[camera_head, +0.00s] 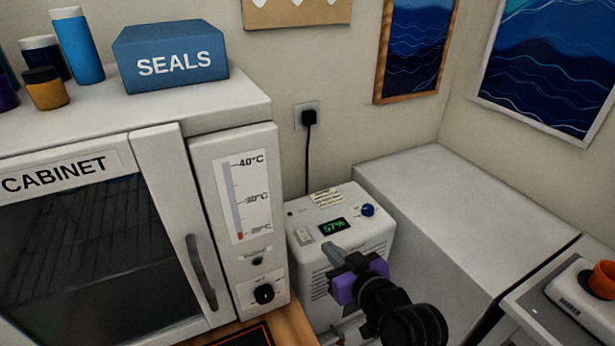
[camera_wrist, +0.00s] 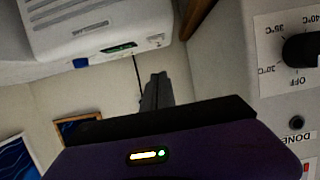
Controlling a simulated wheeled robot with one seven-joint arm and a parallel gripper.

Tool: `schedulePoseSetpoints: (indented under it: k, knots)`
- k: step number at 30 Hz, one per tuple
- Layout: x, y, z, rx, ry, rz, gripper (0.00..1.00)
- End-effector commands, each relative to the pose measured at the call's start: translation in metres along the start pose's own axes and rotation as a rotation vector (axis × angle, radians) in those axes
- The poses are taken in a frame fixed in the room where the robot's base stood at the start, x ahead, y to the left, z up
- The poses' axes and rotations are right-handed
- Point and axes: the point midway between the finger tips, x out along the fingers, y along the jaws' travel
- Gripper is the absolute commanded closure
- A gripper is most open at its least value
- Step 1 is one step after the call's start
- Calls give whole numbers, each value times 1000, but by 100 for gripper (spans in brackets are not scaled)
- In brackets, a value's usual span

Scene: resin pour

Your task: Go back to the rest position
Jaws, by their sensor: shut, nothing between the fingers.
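My gripper (camera_head: 335,252) is in front of a white box-shaped device in the head view, with its grey fingers together and nothing between them. In the wrist view its fingers (camera_wrist: 155,88) point away over the dark edge of the purple gripper body. The white device (camera_head: 374,231) has a green display (camera_head: 332,226) reading 57%, a blue knob (camera_head: 368,210) and a pale switch. It also shows at the top of the wrist view (camera_wrist: 95,30), upside down. I cannot tell whether the fingers touch it.
The cabinet (camera_head: 155,130) stands at the left, with a dial (camera_head: 264,294) near my gripper. A blue SEALS box (camera_head: 171,56) and several bottles stand on top. A white unit (camera_head: 460,215) fills the right, with a device with an orange part (camera_head: 602,279) at the lower right.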

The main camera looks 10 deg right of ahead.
Motion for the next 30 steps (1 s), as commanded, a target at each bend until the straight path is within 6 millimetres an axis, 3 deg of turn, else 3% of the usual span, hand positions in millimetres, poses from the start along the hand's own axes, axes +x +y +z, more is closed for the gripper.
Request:
schedulePoseSetpoints:
  k: [4, 7, 9, 11, 20, 30]
  knots:
    - [0, 3, -6, 21, 26, 12, 100]
    - [-4, 11, -29, 35, 100, 46, 100]
    - [-15, 18, -45, 44, 168, 80, 100]
    - [-30, 21, -44, 55, 214, 111, 100]
    - [-111, 24, -9, 86, 320, 211, 100]
    - [-232, 4, 43, 91, 343, 281, 100]
